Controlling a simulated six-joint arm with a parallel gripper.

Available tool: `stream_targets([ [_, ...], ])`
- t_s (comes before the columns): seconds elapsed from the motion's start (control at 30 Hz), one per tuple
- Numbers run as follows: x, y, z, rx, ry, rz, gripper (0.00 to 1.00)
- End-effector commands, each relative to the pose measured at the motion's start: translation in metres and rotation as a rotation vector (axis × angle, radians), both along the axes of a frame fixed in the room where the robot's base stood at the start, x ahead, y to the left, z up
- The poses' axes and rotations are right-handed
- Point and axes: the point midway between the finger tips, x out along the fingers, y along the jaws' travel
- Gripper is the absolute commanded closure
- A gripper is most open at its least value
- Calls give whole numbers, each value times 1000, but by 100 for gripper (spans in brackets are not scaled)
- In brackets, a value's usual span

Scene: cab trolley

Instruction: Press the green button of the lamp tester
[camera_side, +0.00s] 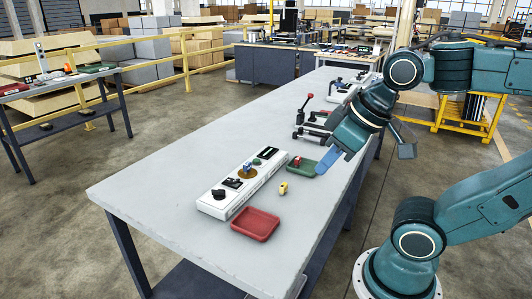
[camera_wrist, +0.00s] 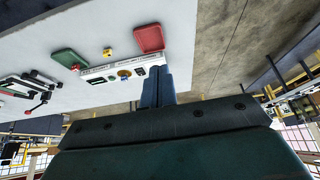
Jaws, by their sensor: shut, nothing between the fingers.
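The lamp tester appears to be the long white box (camera_side: 226,208) on the table, with a black knob, a black switch, a blue-and-yellow part and a dark display on top. A small green button (camera_side: 257,161) sits near its far end. My gripper (camera_side: 322,168) is shut and empty, with blue fingers. It is above the table by the green tray, right of the box and apart from it. The fingers also show in the wrist view (camera_wrist: 157,75).
A green tray (camera_side: 304,170) and a red tray (camera_side: 255,223) lie beside the box, with a small yellow piece (camera_side: 283,188) between them. A small red item is at the green tray. Red-handled lever clamps (camera_side: 305,108) stand farther back. The table's near left is clear.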

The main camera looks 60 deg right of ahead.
Motion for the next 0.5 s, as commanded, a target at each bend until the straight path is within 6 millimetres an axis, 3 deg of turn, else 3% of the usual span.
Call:
stream_targets([
  [0.3,2,-1,1,2,-1,-8,100],
  [0.5,17,-4,4,15,-11,-47,100],
])
